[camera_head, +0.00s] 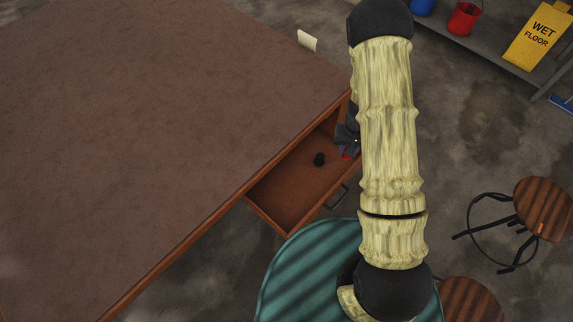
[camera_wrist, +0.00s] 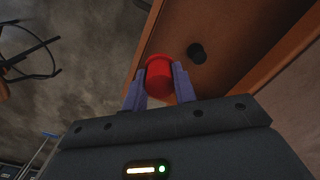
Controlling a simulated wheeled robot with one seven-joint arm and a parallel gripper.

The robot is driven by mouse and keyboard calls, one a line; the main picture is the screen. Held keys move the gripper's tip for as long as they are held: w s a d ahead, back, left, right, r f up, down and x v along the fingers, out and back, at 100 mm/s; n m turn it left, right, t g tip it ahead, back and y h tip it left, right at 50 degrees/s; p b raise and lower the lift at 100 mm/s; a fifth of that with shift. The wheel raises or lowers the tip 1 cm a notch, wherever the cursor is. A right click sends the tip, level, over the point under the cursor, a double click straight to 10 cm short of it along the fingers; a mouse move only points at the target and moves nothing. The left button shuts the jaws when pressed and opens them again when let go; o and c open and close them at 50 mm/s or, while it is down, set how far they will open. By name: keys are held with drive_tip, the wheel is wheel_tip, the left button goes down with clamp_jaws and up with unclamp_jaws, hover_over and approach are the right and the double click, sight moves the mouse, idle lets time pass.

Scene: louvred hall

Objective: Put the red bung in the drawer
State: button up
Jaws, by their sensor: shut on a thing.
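The drawer (camera_head: 285,195) is pulled open from the brown table, and its brown floor shows. In the wrist view my gripper (camera_wrist: 159,84) is shut on the red bung (camera_wrist: 158,66), which sits between the two purple-grey fingers. The drawer (camera_wrist: 220,75) lies behind the bung in that view, with the bung overlapping its inside near one wall. In the head view my arm hides most of my gripper (camera_head: 347,152), at the drawer's right end. Whether the bung touches the drawer cannot be told.
A small black round object (camera_head: 319,159) lies in the drawer; it also shows in the wrist view (camera_wrist: 197,53). Stools (camera_head: 543,208) stand at right. A shelf at top right holds a yellow wet-floor sign (camera_head: 538,36) and a red bucket (camera_head: 464,18).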

drive_tip(key=s+a+f+m+b, duration=0.1)
drive_tip(key=a+f+m+b, duration=0.15)
drive_tip(key=a+b, duration=0.45)
drive_tip(key=m+b, duration=0.2)
drive_tip(key=b, duration=0.3)
hover_over(298, 182)
drive_tip(key=shift+s+f, duration=0.1)
drive_tip(key=shift+f, duration=0.85)
drive_tip(key=shift+f+b, duration=0.6)
drive_tip(key=shift+f, duration=2.55)
drive_tip(key=shift+f+b, duration=0.45)
drive_tip(key=shift+f, duration=1.4)
drive_tip(key=shift+f, duration=0.1)
